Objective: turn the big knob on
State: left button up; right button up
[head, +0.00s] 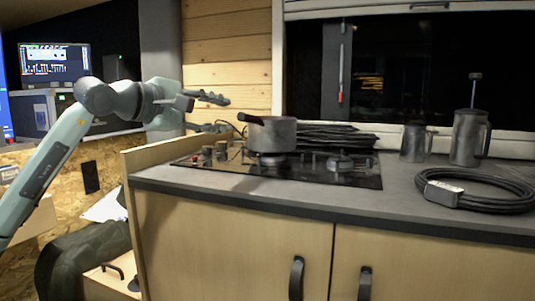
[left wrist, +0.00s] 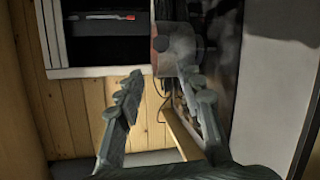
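The black stovetop (head: 330,174) is set in the grey counter. Several small knobs (head: 207,152) stand at its left end, with a red spot beside them; I cannot tell for certain which is the big one. My left gripper (head: 222,112) is above and slightly behind the knobs, fingers pointing right, apart and empty. In the left wrist view its two fingers (left wrist: 160,78) are spread with nothing between them. The stovetop shows there behind the right finger, and the knobs are not clearly made out. My right gripper is in neither view.
A grey pot (head: 272,135) with a dark handle stands on the stovetop, right of my left gripper. Two metal jugs (head: 468,138) and a coiled black cable (head: 480,190) lie farther right on the counter. A wooden side panel (head: 160,150) edges the counter at left.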

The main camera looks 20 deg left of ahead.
aim_at(221, 145)
jog(key=i+j, duration=0.2)
jog(key=j, duration=0.2)
jog(key=i+j, duration=0.25)
jog(key=j, duration=0.15)
jog(key=i+j, duration=0.2)
jog(key=j, duration=0.2)
